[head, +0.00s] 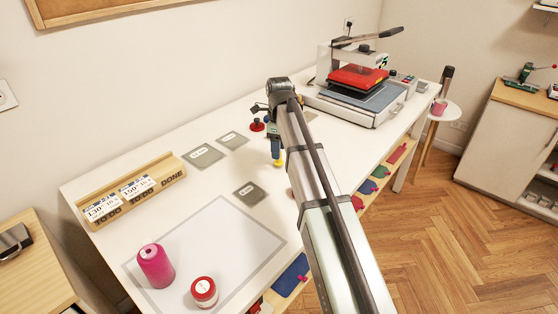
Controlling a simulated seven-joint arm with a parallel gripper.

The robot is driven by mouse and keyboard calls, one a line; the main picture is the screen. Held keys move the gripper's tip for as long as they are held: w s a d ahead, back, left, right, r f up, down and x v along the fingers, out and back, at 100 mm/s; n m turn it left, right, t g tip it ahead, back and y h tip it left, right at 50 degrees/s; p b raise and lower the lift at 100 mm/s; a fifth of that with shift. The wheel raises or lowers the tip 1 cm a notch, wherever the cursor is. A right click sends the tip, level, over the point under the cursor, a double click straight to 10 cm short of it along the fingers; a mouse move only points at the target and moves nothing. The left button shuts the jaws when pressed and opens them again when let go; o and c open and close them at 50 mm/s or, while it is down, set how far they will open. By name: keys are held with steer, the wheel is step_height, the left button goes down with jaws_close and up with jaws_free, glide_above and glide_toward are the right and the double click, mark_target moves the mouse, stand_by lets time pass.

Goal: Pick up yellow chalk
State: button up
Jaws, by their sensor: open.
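A small yellow piece (278,164), which looks like the yellow chalk, is on the white table (325,147) near its middle. My gripper (277,155) points down right over it, with its blue fingertips at the top of the yellow piece. The gripper is open. The fingers are small and seen from one side, so I cannot tell whether they touch the piece or stand around it. Part of the gripper is hidden by my arm.
A red and dark item (257,125) stands just left of the gripper. Flat grey cards (204,157) lie nearby. A heat press (355,88) stands at the back right. A wooden rack (172,169) is at left.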

mark_target(279, 162)
steer(key=shift+w+f, duration=0.15)
steer(key=shift+f, duration=1.15)
steer(key=shift+w+f, duration=0.15)
steer(key=shift+f, duration=1.15)
steer(key=shift+c, duration=0.5)
steer(key=c, duration=0.7)
